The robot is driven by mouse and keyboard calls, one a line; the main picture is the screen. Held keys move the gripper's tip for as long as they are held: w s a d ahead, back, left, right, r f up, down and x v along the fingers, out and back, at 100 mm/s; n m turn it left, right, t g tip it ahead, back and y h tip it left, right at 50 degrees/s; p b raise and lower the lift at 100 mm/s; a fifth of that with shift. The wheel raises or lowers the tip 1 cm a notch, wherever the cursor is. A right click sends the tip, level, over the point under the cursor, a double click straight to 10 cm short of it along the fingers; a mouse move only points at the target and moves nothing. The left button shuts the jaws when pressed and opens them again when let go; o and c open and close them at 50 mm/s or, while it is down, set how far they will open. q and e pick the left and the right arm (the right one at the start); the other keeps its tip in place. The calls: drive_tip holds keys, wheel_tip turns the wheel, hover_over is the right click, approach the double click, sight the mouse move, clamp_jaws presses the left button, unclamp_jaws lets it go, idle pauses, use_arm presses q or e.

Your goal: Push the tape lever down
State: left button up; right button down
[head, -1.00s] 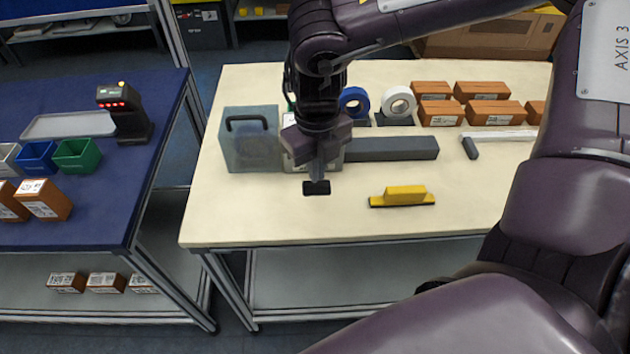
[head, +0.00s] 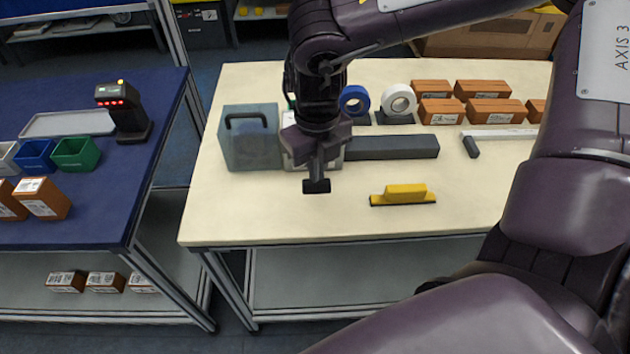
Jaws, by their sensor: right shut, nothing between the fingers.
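My right gripper (head: 316,185) points down over the front left of the cream table, shut and empty. Its dark fingertips show against the bare table top, in front of a pale boxy device (head: 299,160) that my wrist mostly hides. A long dark grey bar (head: 392,147) extends to the right from behind the gripper. I cannot tell for sure which part is the tape lever. A blue tape roll (head: 347,105) and a white tape roll (head: 397,103) stand behind the bar. My left gripper is not in view.
A grey-blue case with a handle (head: 250,150) stands left of the gripper. A yellow block on a dark base (head: 405,192) lies to the right. Brown boxes (head: 440,113) stand at the back right. The table's front strip (head: 300,225) is clear.

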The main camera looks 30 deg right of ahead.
sight(316, 192)
drive_tip(key=shift+w+f+b, duration=0.15)
drive_tip(key=shift+f+b, duration=3.3)
drive_tip(key=shift+f, duration=0.3)
drive_tip(key=shift+r, duration=0.1)
wheel_tip(316, 192, up, 13)
drive_tip(key=p, duration=0.8)
drive_tip(key=shift+p, duration=0.4)
drive_tip(key=shift+d, duration=0.1)
